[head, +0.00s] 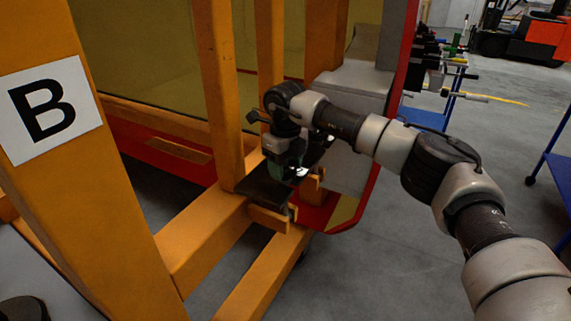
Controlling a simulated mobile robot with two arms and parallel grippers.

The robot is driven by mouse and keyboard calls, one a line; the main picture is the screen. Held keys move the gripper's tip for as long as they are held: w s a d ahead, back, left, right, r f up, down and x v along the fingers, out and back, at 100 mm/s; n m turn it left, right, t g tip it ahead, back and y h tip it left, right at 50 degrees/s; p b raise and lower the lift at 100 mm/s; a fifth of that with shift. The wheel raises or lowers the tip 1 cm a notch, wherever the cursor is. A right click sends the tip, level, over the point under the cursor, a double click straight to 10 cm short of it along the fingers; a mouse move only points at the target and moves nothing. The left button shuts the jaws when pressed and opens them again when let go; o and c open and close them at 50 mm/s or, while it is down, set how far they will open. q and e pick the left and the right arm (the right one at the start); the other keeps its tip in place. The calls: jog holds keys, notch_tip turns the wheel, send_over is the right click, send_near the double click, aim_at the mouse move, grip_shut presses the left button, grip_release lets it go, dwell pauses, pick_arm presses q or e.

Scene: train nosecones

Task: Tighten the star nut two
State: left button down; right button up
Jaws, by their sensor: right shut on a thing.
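My right arm reaches in from the right, and its gripper (287,177) points down at the dark plate (262,188) on the orange frame. The gripper is shut on a small part just above this plate, at the place of the star nut. The fingers and wrist hide nearly all of the nut, so its shape and how far it is turned cannot be told. My left gripper is not in view.
An orange frame with a white "B" sign (47,107) fills the left, and its upright post (217,90) stands close left of the gripper. The red-edged nosecone (352,195) is just behind. A blue tool cart (427,117) stands farther back.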

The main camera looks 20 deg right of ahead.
jog(key=m, duration=0.6)
jog(key=m+p, duration=0.1)
jog(key=m, duration=0.5)
jog(key=shift+m, duration=0.4)
dwell(0.3)
jog(key=o, duration=0.9)
jog(key=shift+o, duration=0.2)
notch_tip(320, 180, up, 11)
jog(key=shift+f+b, duration=0.1)
jog(key=shift+b, duration=0.6)
